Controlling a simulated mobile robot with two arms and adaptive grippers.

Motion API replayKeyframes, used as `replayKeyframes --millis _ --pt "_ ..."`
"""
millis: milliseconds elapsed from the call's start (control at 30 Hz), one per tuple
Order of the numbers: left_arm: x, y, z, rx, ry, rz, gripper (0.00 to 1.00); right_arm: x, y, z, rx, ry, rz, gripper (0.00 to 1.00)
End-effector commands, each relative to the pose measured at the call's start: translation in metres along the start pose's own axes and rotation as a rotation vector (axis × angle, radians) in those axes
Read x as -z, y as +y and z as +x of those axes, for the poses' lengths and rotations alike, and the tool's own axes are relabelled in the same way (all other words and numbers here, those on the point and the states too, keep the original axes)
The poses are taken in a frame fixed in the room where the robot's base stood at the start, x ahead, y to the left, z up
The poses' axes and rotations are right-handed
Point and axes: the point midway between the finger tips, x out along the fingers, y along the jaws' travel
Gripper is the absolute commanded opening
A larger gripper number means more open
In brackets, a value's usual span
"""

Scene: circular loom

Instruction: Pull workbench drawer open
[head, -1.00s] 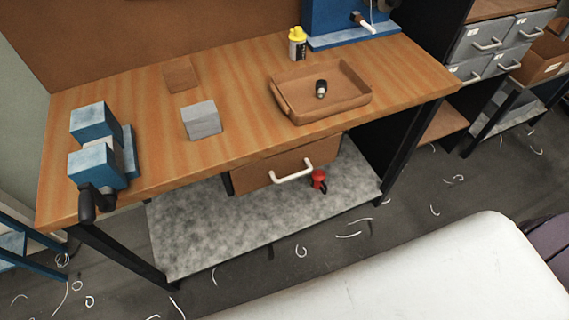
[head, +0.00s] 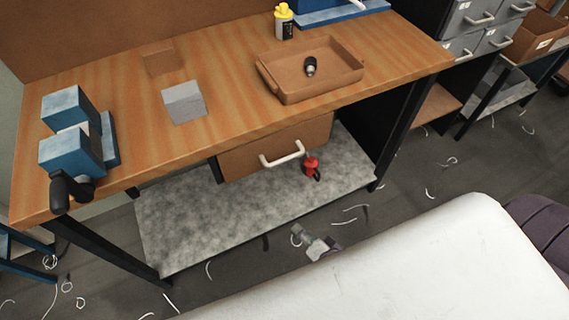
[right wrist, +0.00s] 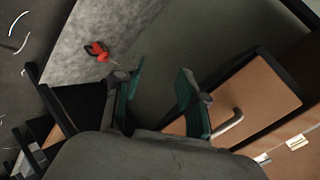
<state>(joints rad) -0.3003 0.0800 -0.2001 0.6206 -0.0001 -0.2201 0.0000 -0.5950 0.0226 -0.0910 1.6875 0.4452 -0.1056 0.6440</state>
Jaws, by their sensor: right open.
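The workbench drawer (head: 240,161) has a brown wooden front and sits under the tabletop. It looks shut, its front close beneath the bench edge. Its pale bar handle (head: 283,154) is free of any gripper. My right gripper (head: 320,243) shows small and partly hidden behind my white body, low in front of the bench and apart from the handle. In the right wrist view its two green-padded fingers (right wrist: 162,90) stand apart with nothing between them. The drawer front (right wrist: 250,92) and handle (right wrist: 229,123) appear right of them, the handle partly covered. My left gripper is not in view.
The workbench top (head: 215,130) carries a blue vise (head: 72,150), a grey block (head: 184,102), a wooden tray (head: 310,88) and a yellow-capped bottle (head: 284,22). A red object (head: 311,166) stands on the grey lower shelf (head: 220,210). White scraps litter the floor.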

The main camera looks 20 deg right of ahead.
Motion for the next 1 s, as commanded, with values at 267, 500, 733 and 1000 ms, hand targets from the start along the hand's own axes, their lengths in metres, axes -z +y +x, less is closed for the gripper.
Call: replayKeyframes --millis 267,500,733,1000 --pt "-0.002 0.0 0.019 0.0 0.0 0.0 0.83 0.076 -0.114 -0.051 0.297 0.142 0.392 0.41" --pt "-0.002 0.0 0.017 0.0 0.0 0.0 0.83 0.09 -0.135 -0.051 0.345 0.155 0.447 0.41" --pt "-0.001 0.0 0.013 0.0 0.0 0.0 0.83 0.1 -0.149 -0.009 0.346 0.155 0.445 0.41" --pt "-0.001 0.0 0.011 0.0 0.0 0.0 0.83 0.111 -0.163 0.042 0.343 0.154 0.443 0.41"
